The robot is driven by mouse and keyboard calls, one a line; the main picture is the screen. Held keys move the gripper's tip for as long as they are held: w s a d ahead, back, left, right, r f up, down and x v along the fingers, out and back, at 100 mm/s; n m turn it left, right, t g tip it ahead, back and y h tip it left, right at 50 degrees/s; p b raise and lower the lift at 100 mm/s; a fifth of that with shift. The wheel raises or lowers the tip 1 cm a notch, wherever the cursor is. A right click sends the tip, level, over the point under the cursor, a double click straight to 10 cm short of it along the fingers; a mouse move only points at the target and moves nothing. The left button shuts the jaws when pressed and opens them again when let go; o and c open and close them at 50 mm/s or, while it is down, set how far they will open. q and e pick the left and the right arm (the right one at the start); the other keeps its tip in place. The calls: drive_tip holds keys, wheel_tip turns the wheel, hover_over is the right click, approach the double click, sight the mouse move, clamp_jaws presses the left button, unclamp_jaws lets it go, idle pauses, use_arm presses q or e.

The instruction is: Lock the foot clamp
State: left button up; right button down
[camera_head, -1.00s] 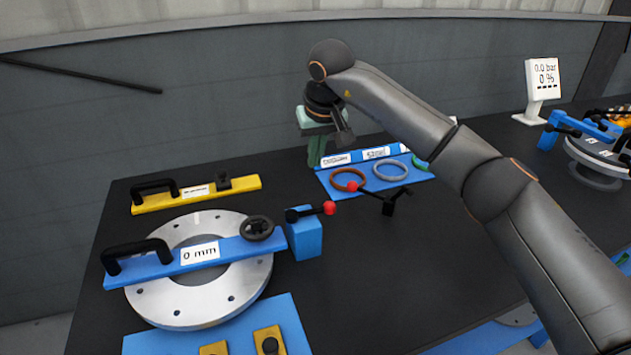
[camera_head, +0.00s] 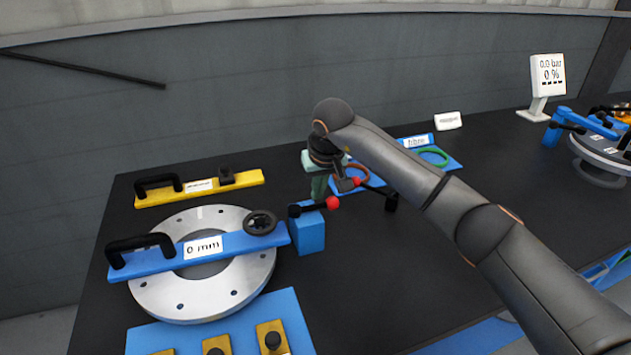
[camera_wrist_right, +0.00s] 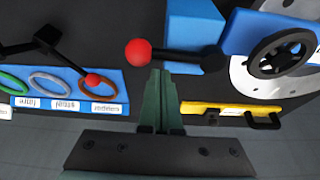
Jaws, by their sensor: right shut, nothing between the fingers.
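A blue block (camera_head: 307,236) stands right of the flange and carries a black lever with a red ball (camera_head: 333,203) at its end, which looks like the foot clamp. The lever lies about level, its ball pointing right. My right gripper (camera_head: 318,192) is low just behind the lever. In the right wrist view its green fingers (camera_wrist_right: 160,80) are shut and empty, tips close beside the lever and its red ball (camera_wrist_right: 138,52). I cannot tell whether they touch. A second black lever with a red ball (camera_wrist_right: 93,79) stands nearby. My left gripper is not in view.
A blue bar reading 0 mm (camera_head: 203,247) with a black handwheel (camera_head: 260,222) lies across the grey flange (camera_head: 190,300). A yellow bar (camera_head: 200,190) lies behind. A blue ring tray (camera_wrist_right: 60,100) is beside the second lever. A display (camera_head: 547,75) reads 0.0 bar.

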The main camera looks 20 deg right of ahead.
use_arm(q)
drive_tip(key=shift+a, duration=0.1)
use_arm(e)
drive_tip(key=shift+s, duration=0.35)
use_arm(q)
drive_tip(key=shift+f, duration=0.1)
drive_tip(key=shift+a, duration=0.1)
